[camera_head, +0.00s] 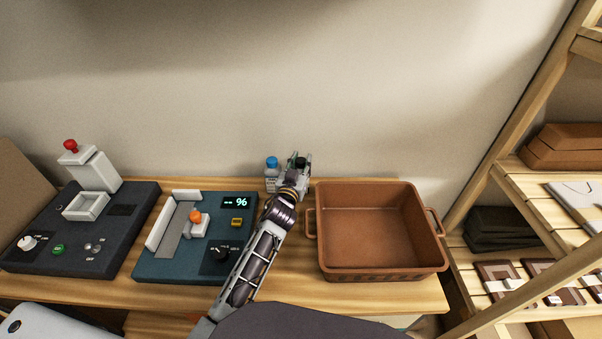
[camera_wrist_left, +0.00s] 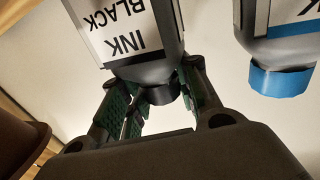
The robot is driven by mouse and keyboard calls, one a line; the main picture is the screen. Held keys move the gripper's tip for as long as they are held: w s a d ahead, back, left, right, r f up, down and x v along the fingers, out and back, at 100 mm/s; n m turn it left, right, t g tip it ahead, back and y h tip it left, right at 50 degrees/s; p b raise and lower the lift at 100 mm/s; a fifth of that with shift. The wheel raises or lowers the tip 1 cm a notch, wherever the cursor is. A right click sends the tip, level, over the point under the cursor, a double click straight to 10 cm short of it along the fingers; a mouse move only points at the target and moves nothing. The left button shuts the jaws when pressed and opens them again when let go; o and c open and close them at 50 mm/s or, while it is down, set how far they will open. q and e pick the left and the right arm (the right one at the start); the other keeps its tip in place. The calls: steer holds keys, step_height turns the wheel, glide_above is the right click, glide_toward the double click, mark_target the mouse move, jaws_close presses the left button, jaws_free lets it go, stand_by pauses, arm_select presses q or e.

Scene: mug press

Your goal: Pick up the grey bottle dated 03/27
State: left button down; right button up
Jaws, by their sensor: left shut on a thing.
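My left gripper (camera_head: 297,167) is at the back edge of the table, shut on a grey bottle with a black cap (camera_wrist_left: 135,48). The bottle's white label reads "INK BLACK" and is upside down in the left wrist view. No date can be read on it. In the head view the fingers hide most of this bottle. A second bottle with a blue cap (camera_head: 271,178) stands just left of the gripper and apart from it; it also shows in the left wrist view (camera_wrist_left: 275,50). My right gripper is not in view.
A brown bin (camera_head: 370,225), empty, stands right of my left arm. A teal device (camera_head: 180,262) with a "-- %" display and a dark press-like device (camera_head: 40,250) are on the left. A wooden shelf with trays (camera_head: 510,172) is at the far right.

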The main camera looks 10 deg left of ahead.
mark_target(299, 163)
arm_select(q)
steer(key=shift+r, duration=0.7)
step_height(299, 163, up, 2)
steer(key=shift+r, duration=0.15)
steer(key=shift+s, duration=0.9)
steer(key=s+a, duration=0.1)
steer(key=s, duration=1.5)
steer(key=shift+b, duration=0.45)
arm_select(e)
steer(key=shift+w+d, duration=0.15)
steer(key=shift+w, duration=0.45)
arm_select(q)
steer(key=shift+s, duration=0.1)
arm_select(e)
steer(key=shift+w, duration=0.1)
